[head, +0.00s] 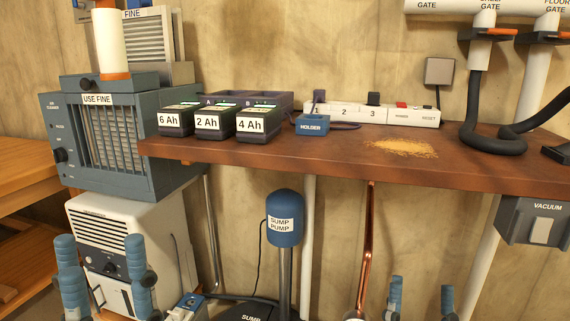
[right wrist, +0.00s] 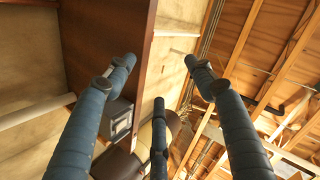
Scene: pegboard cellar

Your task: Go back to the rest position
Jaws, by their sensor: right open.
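My left gripper (head: 100,244) is at the lower left of the head view. Its blue-grey fingers point up and stand apart, with nothing between them, in front of the white dehumidifier-like unit (head: 90,218). My right gripper (head: 421,284) shows only by its fingertips at the bottom edge of the head view, right of centre and below the bench top. In the right wrist view, its fingers (right wrist: 157,66) are spread open and empty, pointing up beside the bench's brown underside (right wrist: 105,35).
Below stand a sump pump (head: 284,218) and a copper pipe (head: 368,235). A vacuum box (head: 538,222) hangs at right, a blue air cleaner (head: 165,150) stands left.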

